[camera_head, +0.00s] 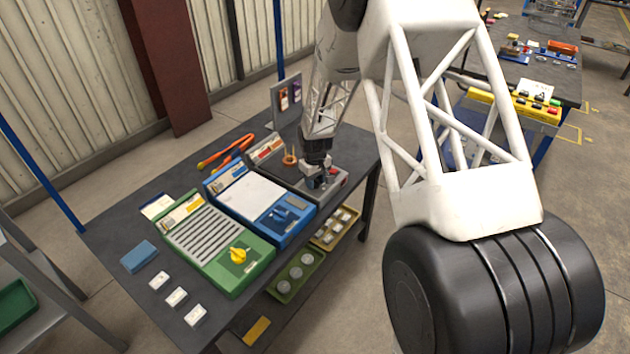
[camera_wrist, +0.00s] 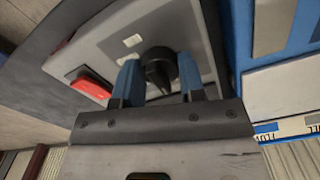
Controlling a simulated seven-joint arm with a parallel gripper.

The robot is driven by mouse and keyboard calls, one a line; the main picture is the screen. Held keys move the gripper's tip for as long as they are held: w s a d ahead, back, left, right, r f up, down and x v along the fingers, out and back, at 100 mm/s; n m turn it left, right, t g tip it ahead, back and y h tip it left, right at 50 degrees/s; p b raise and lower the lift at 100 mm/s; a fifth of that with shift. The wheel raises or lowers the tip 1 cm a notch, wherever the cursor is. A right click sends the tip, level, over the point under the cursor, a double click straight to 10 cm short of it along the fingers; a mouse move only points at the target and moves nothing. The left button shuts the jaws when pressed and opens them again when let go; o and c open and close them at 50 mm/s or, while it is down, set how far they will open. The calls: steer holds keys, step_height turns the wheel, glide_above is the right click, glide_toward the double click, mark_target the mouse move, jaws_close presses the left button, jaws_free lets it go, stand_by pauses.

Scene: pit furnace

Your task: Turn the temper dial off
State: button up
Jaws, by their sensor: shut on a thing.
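The temper dial (camera_wrist: 157,62) is a black round knob with a raised grip bar on a grey panel (camera_wrist: 200,38), in the wrist view. My gripper (camera_wrist: 158,78) has one blue finger on each side of the knob and is shut on it. In the head view my gripper (camera_head: 318,180) reaches down onto the grey unit (camera_head: 338,190) at the right end of the dark bench. The gripper hides the dial there. I cannot read a setting on the dial.
A red rocker switch (camera_wrist: 91,84) sits beside the dial. The blue unit (camera_head: 262,203) with a blue knob adjoins the grey unit. The green unit (camera_head: 222,240) with a yellow knob (camera_head: 238,255) is further left. An orange-handled tool (camera_head: 226,151) lies behind.

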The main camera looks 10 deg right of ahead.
steer(key=shift+n, duration=0.3)
steer(key=o, duration=0.9)
steer(key=shift+o, duration=0.2)
steer(key=shift+r, duration=0.1)
steer(key=shift+r, duration=3.85)
